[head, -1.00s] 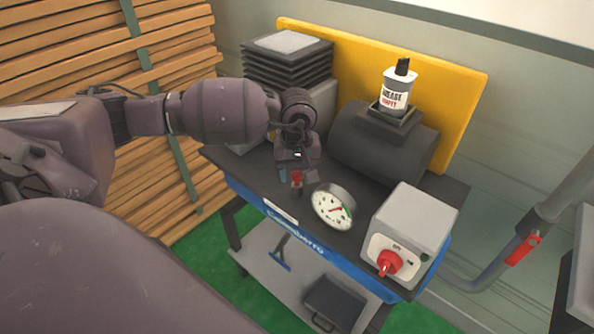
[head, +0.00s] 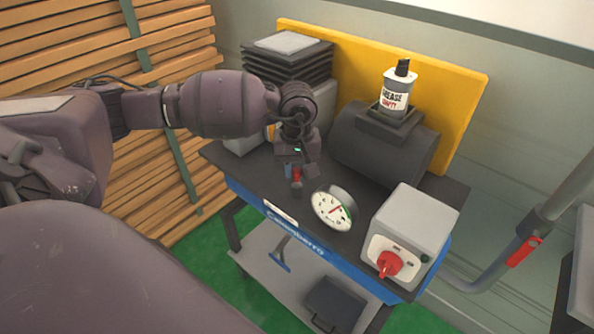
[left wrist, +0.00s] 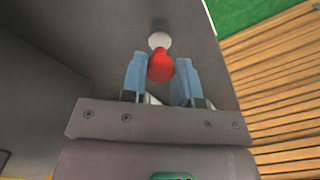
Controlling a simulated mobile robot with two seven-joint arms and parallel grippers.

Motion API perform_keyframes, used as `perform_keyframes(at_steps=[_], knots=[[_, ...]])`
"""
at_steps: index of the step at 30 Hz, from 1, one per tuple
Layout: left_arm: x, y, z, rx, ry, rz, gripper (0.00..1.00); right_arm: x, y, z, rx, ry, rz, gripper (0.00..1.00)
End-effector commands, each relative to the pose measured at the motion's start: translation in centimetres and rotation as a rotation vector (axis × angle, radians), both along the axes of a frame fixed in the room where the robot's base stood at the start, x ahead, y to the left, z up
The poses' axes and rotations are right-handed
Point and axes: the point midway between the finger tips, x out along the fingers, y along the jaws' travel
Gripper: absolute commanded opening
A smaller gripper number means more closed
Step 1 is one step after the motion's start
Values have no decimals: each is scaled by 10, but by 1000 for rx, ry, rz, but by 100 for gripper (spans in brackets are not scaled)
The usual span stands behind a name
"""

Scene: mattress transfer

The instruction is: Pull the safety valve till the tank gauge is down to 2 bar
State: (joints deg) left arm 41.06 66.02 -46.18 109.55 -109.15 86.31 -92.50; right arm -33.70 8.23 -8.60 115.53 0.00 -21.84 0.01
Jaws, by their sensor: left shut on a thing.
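My left gripper (head: 298,171) reaches down from behind and is shut on the red cap. In the left wrist view the red cap (left wrist: 161,66) sits between the two blue fingers, with its pale grey end beyond them. The round white tank gauge (head: 332,209) faces forward with a red needle pointing to the upper right; its figures are too small to read surely. The dark tank (head: 383,146) lies behind. My right gripper is out of view.
A grey switch box (head: 412,225) with a red knob (head: 388,264) stands right of the gauge on the dark table (head: 262,178). A grease can (head: 397,92) stands above the tank. A ribbed grey block (head: 287,62) and a yellow panel (head: 456,92) are behind.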

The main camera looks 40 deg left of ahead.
Motion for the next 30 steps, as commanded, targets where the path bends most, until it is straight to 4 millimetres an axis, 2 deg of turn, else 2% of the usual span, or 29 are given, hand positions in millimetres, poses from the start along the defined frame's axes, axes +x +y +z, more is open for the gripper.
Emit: perform_keyframes(at_steps=[5, 6, 10, 18, 22, 26, 30], knots=[[0, 0, 0, 0, -1, 0, 0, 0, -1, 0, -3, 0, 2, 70], [0, 0, 0, 0, -1, 0, 33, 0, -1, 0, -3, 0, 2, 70], [0, 0, 0, 0, -1, 0, 53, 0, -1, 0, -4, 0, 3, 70], [0, 0, 0, 1, -1, 0, 54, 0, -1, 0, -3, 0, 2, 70], [1, 0, 6, 1, -2, 0, 54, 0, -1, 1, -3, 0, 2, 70], [1, 1, 24, 2, -5, 0, 54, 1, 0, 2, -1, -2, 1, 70], [1, 1, 50, 2, -5, 1, 54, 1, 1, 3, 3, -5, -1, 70]])
